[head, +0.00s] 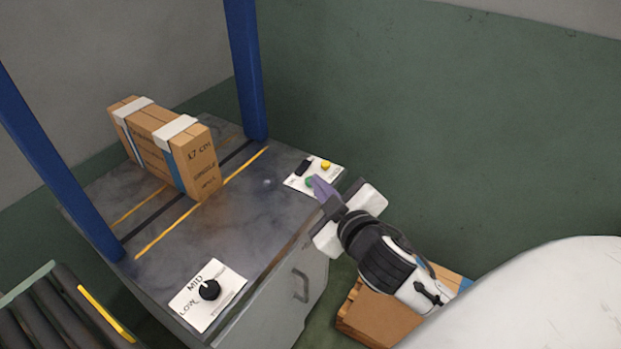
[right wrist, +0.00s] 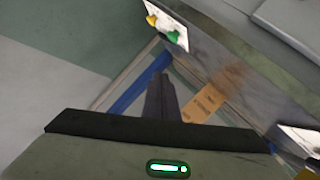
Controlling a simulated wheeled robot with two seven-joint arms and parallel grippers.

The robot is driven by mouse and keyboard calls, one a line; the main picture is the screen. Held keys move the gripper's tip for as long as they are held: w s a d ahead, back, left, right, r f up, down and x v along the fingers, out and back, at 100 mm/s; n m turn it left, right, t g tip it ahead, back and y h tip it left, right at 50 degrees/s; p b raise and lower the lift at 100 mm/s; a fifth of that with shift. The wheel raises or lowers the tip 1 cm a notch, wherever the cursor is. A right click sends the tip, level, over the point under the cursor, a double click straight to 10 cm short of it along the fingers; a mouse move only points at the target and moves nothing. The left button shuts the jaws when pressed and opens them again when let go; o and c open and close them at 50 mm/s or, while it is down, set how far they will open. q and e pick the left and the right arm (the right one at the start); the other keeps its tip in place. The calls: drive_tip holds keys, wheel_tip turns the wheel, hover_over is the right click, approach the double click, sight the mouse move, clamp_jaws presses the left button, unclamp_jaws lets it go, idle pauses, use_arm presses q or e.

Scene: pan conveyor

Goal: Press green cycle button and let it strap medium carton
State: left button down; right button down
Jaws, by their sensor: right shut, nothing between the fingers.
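The brown carton (head: 155,142), with white pads on top and blue strips down its side, stands on the grey machine table (head: 240,235) across the yellow lines. It also shows in the right wrist view (right wrist: 205,103). The green button (head: 310,182) sits on a white panel at the table's right edge, beside a yellow button (head: 326,165) and a black switch (head: 303,167). My right gripper (head: 323,188) is shut and empty, its fingertips close to the green button. In the right wrist view the green button (right wrist: 173,36) lies just beyond the fingertips; contact cannot be told. My left gripper is not in view.
Blue posts (head: 246,70) of the frame rise on both sides of the carton. A black knob (head: 209,290) on a MID/LOW plate is at the front corner. A roller conveyor (head: 45,318) is at lower left. Another brown box (head: 372,318) sits low beneath my right arm.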

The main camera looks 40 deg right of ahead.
drive_tip(key=w+a+r+n+t+y, duration=0.3)
drive_tip(key=w+r+n+t, duration=0.25)
drive_tip(key=r, duration=0.55)
drive_tip(key=w+a+r+n+g+y, duration=0.1)
drive_tip(key=a+r+n+g+y, duration=0.1)
drive_tip(key=a+n+y, duration=0.35)
drive_tip(key=w+a+r+n+g+y, duration=0.2)
drive_tip(key=n+y, duration=0.5)
drive_tip(key=n, duration=0.4)
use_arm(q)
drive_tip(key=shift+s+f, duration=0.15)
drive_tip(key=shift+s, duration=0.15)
use_arm(e)
drive_tip(key=d+f+n+g+h, duration=0.3)
drive_tip(key=d+f+g, duration=0.1)
drive_tip(key=d, duration=0.4)
drive_tip(key=d+f+n+g+h, duration=0.2)
drive_tip(key=d+f+g+h, duration=0.1)
drive_tip(key=d+f, duration=0.3)
drive_tip(key=shift+w+d+f+n+g+h, duration=0.15)
drive_tip(key=shift+w+d+n+g+h, duration=0.2)
drive_tip(key=shift+d+h, duration=0.55)
drive_tip(key=shift+s+f, duration=0.1)
drive_tip(key=shift+f, duration=0.05)
